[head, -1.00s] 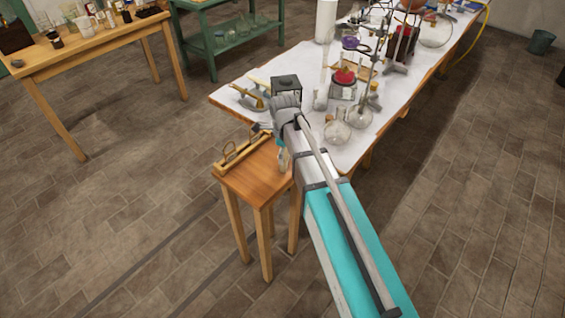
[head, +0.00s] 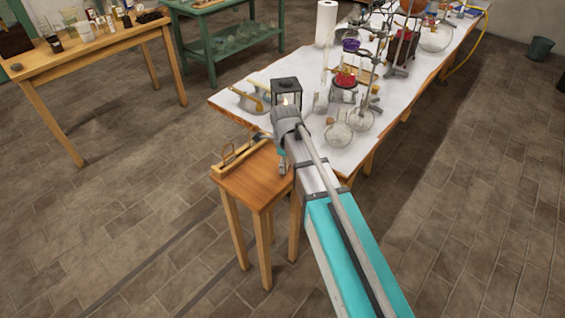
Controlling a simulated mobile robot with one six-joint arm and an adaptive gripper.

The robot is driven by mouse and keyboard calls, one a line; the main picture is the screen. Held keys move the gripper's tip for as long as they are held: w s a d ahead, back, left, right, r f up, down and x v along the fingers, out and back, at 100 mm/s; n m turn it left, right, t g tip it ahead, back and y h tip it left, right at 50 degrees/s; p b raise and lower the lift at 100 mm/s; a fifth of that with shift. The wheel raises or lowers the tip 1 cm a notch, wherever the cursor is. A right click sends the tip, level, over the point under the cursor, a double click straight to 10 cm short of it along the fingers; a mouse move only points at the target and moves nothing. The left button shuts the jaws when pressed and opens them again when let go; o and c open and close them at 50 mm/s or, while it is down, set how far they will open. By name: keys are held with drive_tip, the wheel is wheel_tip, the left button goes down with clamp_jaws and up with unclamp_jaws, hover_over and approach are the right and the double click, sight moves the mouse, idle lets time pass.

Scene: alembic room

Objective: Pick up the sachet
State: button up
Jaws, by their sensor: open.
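I cannot make out the sachet in the head view; it may be hidden or too small to tell. My arm reaches from the lower right to the small wooden stool (head: 250,185). My gripper (head: 282,168) shows only as a small grey end below a teal band, beside my arm and over the stool's right part. Most of it is hidden by my arm, and I see nothing held in it. A wooden tray (head: 238,160) with a looped handle lies along the stool's back left edge. The stool top in front of it looks bare.
A long white-topped table (head: 305,70) stands behind the stool, with a dark lantern (head: 286,92), glass flasks (head: 338,135) and a paper roll (head: 326,22). A wooden table (head: 95,45) and a green shelf table (head: 225,45) stand farther back.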

drive_tip(key=c, duration=0.7)
drive_tip(key=shift+r, duration=0.15)
drive_tip(key=shift+r+p, duration=0.2)
drive_tip(key=shift+p, duration=0.1)
drive_tip(key=shift+c, duration=1.1)
drive_tip(key=shift+r, duration=0.2)
drive_tip(key=shift+c, duration=0.6)
wheel_tip(320, 180, up, 2)
drive_tip(key=shift+r+p, duration=0.1)
drive_tip(key=shift+p, duration=1.15)
drive_tip(key=s+r+p, duration=0.3)
drive_tip(key=s, duration=0.1)
drive_tip(key=s+d+r+p, duration=0.1)
drive_tip(key=s+r+p, duration=0.2)
drive_tip(key=s, duration=0.2)
drive_tip(key=s+d+r+p, duration=0.1)
drive_tip(key=s+r+p, duration=0.2)
drive_tip(key=s+p, duration=0.1)
drive_tip(key=shift+s+r, duration=0.4)
drive_tip(key=shift+s, duration=0.05)
